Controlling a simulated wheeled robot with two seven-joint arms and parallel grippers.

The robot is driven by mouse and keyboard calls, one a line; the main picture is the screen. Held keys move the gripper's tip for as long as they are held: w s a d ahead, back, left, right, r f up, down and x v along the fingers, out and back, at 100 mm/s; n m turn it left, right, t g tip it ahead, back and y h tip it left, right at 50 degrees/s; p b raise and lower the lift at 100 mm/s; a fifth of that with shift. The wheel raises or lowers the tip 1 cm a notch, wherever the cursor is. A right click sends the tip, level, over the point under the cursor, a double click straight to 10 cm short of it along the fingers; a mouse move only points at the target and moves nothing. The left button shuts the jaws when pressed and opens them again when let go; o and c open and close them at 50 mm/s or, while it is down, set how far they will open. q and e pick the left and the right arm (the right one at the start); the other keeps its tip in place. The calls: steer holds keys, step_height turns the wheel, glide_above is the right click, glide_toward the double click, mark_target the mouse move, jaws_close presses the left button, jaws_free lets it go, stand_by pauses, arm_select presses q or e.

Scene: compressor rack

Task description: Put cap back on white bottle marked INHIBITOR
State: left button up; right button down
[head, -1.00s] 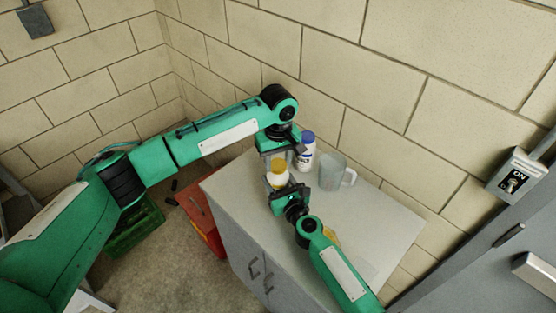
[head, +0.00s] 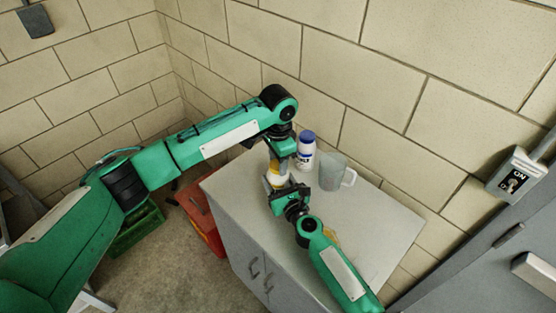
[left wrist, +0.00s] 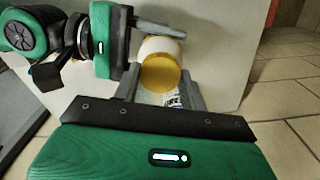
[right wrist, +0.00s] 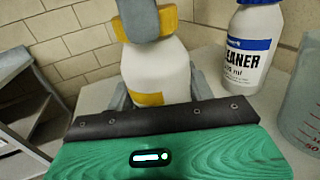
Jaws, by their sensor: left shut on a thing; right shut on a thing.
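The white bottle (right wrist: 157,70) with a yellow label patch stands upright between the fingers of my right gripper (head: 280,190), which is shut on its body. No INHIBITOR lettering is readable. The yellow cap (left wrist: 160,74) is at the bottle's mouth, and it also shows in the right wrist view (right wrist: 172,20). My left gripper (head: 274,163) is above the bottle, its fingers shut on the cap from both sides. One grey finger covers much of the cap in the right wrist view. I cannot tell how tightly the cap sits on the neck.
A white CLEANER bottle with a blue cap (head: 307,150) stands behind, near the wall. A clear measuring jug (head: 332,172) is right of it. The grey cabinet top (head: 380,225) is clear at right. A red bin (head: 200,215) and green crate (head: 135,230) are on the floor.

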arm_select(q)
steer(key=m, duration=0.7)
steer(key=o, duration=1.2)
steer(key=shift+r, duration=0.1)
step_height(320, 180, up, 12)
steer(key=shift+f, duration=0.1)
arm_select(e)
steer(key=shift+c, duration=2.3)
jaws_free()
